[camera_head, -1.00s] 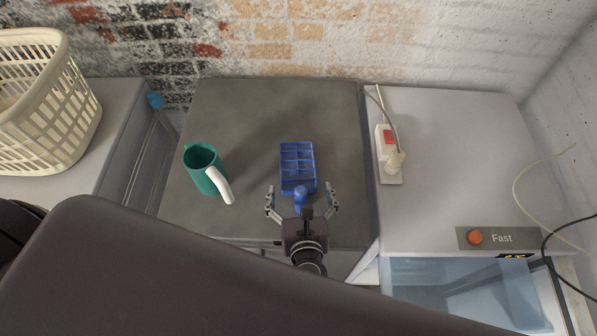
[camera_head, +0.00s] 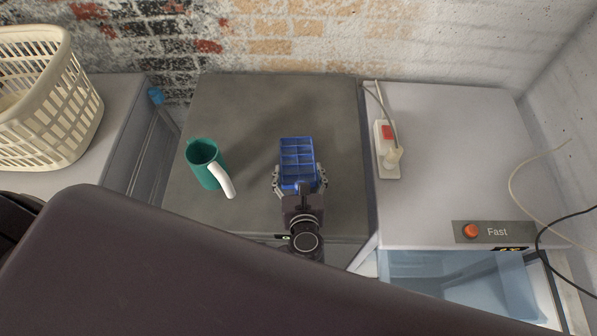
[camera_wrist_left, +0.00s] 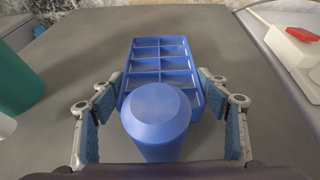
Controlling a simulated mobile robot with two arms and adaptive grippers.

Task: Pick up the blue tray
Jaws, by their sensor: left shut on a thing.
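The blue tray (camera_head: 297,153), with a grid of compartments, is over the dark grey top in the head view. It also shows in the left wrist view (camera_wrist_left: 161,62). A blue rounded knob-like piece (camera_wrist_left: 156,112) stands at its near end; I cannot tell whether it is part of the tray. My left gripper (camera_head: 299,184) is shut on the tray's near end, one finger on each side. The gripper hides that end in the head view. I cannot tell whether the tray is off the surface. My right gripper is not in view.
A cream laundry basket (camera_head: 48,100) is at far left. A power strip (camera_head: 385,150) with a plug and cord lies to the right. The dark top (camera_head: 270,100) is clear behind the tray.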

